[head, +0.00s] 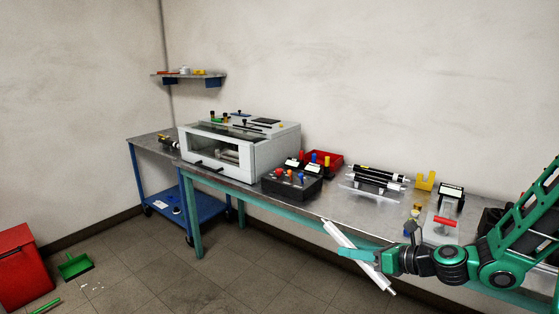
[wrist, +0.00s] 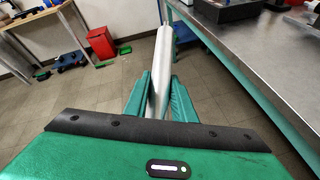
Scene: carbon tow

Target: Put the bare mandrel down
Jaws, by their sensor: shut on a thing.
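The bare mandrel (head: 341,237) is a pale silver-white rod with thin ends. My gripper (head: 358,254) is shut on it near its middle, in front of the bench's front edge and over the floor. The rod slants from upper left to lower right in the head view. In the wrist view the mandrel (wrist: 162,70) stands out from between the green fingers (wrist: 159,98), and its near end is hidden by my gripper's body.
A metal bench (head: 330,204) runs along the wall. On it are a white glass-fronted machine (head: 240,150), a black box with coloured knobs (head: 291,185), a rack of dark rollers (head: 374,178), a yellow bracket (head: 426,181) and a red-handled tool (head: 444,222). A red bin (head: 24,262) stands on the floor.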

